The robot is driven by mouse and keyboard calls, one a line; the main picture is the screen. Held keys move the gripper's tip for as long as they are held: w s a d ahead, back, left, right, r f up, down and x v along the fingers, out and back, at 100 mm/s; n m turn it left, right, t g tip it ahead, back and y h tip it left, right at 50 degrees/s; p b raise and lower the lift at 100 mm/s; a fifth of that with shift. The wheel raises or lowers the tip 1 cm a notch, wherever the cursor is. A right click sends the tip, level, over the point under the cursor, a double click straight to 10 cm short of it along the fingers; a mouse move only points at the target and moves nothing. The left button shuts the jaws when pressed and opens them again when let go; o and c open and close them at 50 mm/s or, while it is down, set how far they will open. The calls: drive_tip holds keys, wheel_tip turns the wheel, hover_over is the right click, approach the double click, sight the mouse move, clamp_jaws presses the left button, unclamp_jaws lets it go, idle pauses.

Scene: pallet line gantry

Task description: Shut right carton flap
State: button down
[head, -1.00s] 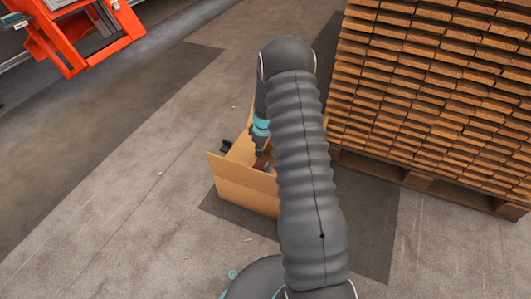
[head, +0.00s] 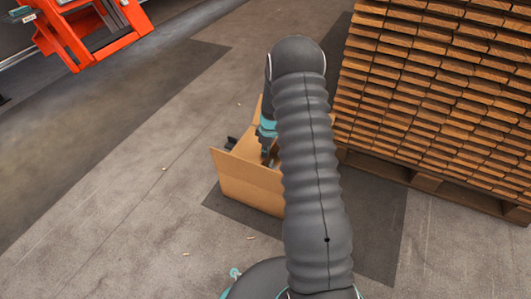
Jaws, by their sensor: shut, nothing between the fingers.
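The open cardboard carton (head: 248,185) stands on a dark floor mat in the middle of the head view. Its near wall and a flap at its left (head: 222,158) show. My arm covers the carton's right side, so the right flap is hidden. My gripper (head: 267,157), dark with a teal band above it, points down over the carton's opening, just left of my arm. It is shut and holds nothing. I cannot tell whether it touches cardboard. A dark item (head: 231,142) shows at the carton's far left edge.
A tall stack of wooden boards (head: 440,90) on a pallet (head: 440,187) stands close at the right. An orange metal frame (head: 95,35) is at the upper left. The concrete floor at the left is mostly clear, with small wood scraps (head: 250,238).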

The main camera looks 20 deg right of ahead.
drive_tip(key=s+d+r+p, duration=0.1)
drive_tip(key=s+r, duration=0.1)
drive_tip(key=r, duration=0.5)
drive_tip(key=s+d+r+p, duration=0.1)
drive_tip(key=d+r+p, duration=0.1)
drive_tip(key=r, duration=0.4)
drive_tip(key=shift+s+d+r, duration=0.15)
drive_tip(key=shift+s+r, duration=0.2)
drive_tip(key=shift+s, duration=0.05)
